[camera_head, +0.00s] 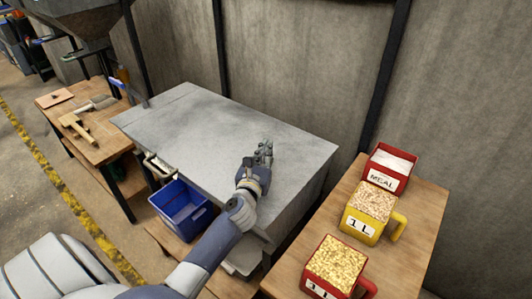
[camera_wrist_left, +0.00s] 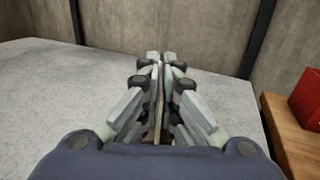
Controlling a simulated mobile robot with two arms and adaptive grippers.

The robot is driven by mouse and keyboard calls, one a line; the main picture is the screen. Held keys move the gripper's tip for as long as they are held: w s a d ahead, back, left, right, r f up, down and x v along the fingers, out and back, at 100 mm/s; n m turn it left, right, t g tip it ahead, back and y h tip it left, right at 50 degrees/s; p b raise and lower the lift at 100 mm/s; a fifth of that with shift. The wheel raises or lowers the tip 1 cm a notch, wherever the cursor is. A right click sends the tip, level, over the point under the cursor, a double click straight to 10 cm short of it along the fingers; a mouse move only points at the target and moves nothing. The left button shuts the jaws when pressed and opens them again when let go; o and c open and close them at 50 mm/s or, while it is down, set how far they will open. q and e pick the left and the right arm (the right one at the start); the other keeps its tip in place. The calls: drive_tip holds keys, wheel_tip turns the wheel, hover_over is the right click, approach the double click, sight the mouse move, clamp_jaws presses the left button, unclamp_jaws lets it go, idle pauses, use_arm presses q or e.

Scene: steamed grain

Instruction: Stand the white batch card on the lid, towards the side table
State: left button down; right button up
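The grey metal lid (camera_head: 215,135) is the broad flat top in the middle of the head view; it also shows in the left wrist view (camera_wrist_left: 60,105). My left gripper (camera_head: 264,152) is over the lid's right part, near its front edge. In the left wrist view its fingers (camera_wrist_left: 161,60) are close together on a thin, pale tan strip, which looks like the white batch card (camera_wrist_left: 159,95) edge-on. The card's face is hidden, and I cannot tell whether it touches the lid. My right gripper is not in view.
A wooden side table (camera_head: 425,215) at the right holds a red MEAL box (camera_head: 388,168), a yellow 1 L measure (camera_head: 367,212) and a red measure (camera_head: 335,265). A blue bin (camera_head: 182,208) is below the lid's front. A workbench (camera_head: 95,142) with tools stands left. The lid's left part is clear.

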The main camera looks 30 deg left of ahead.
use_arm(q)
drive_tip(key=shift+f, duration=0.25)
drive_tip(key=shift+f, duration=0.15)
drive_tip(key=c, duration=1.8)
unclamp_jaws()
